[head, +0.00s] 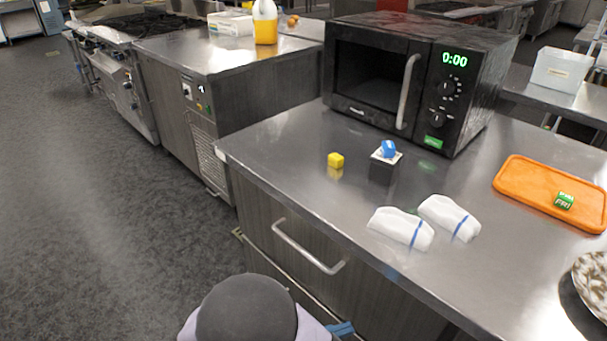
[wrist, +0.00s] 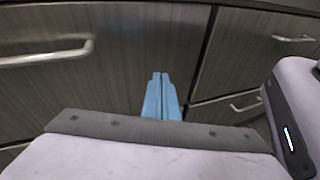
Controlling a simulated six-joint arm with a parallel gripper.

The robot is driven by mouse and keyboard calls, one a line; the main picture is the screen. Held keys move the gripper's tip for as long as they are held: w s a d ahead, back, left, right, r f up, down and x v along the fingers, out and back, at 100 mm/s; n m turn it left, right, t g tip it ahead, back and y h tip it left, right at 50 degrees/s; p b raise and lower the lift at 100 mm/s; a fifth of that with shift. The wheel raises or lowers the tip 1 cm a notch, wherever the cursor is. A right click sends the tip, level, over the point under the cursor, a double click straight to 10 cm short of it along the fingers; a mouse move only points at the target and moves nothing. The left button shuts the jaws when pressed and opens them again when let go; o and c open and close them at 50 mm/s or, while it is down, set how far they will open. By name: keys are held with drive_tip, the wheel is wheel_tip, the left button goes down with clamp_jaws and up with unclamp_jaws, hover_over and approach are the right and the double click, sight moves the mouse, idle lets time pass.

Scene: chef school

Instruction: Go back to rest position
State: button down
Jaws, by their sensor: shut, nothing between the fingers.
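My gripper (wrist: 159,78) is shut and empty in the wrist view, its two blue fingers together in front of the grey counter's drawer fronts. In the head view only a bit of its blue (head: 342,329) shows at the bottom edge, beside my grey and lilac arm. The gripper is low, in front of the counter (head: 290,180) and below its top, apart from the things on it.
Drawer handles (head: 305,248) jut out. Floor at left is clear.

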drive_tip(key=s+d+r+m+g+y+p, duration=0.6)
drive_tip(key=d+r+m+g+p, duration=0.2)
drive_tip(key=r+m+g+p, duration=0.15)
wheel_tip(320, 180, up, 11)
drive_tip(key=w+m+t+y+p, duration=0.2)
drive_tip(key=m+t+y+p, duration=0.1)
drive_tip(key=m+y+p, duration=0.4)
drive_tip(key=shift+m+y+p, duration=0.4)
drive_tip(key=shift+m+p, duration=1.15)
drive_tip(key=shift+m, duration=1.2)
drive_tip(key=shift+f, duration=0.1)
